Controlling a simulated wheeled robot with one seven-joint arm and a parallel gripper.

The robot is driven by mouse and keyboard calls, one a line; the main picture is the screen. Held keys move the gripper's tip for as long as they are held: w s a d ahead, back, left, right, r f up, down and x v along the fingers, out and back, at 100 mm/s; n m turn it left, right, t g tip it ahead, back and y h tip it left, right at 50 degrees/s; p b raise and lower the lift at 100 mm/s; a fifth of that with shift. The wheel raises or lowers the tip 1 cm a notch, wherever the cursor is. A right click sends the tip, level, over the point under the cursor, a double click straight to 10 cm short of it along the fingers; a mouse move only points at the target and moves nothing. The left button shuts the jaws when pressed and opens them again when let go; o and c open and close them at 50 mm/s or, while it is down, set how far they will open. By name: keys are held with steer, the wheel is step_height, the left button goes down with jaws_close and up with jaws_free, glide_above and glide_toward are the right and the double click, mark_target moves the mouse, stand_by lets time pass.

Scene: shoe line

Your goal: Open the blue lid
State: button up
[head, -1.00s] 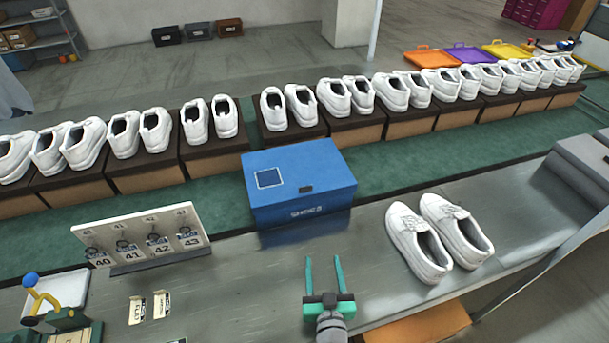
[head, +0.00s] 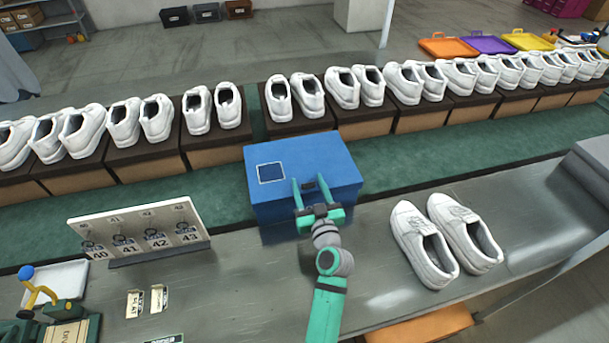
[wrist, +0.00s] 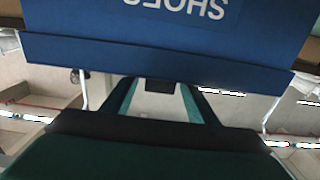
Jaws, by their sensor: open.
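The blue lid (head: 325,152) lies flat and shut on the blue box (head: 275,213), with a dark blue square on its left part. A small dark tab (head: 308,185) sits at the lid's front edge. My gripper (head: 309,181) is open at the box's front edge, one finger on each side of the tab. The wrist view shows the blue box front (wrist: 250,30) with upside-down SHOES lettering, and my fingers (wrist: 157,86) apart with the dark tab (wrist: 160,86) between them. I cannot tell whether they touch it.
A pair of white shoes (head: 425,245) stands on the grey bench right of my arm. A size-tag rack (head: 135,235) stands left. Behind the box, several shoe pairs on boxes (head: 415,118) line the green belt (head: 410,163).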

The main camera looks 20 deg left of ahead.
mark_target(305, 178)
steer(key=x, duration=0.4)
steer(key=shift+w, duration=0.1)
steer(key=shift+d, duration=0.1)
jaws_close()
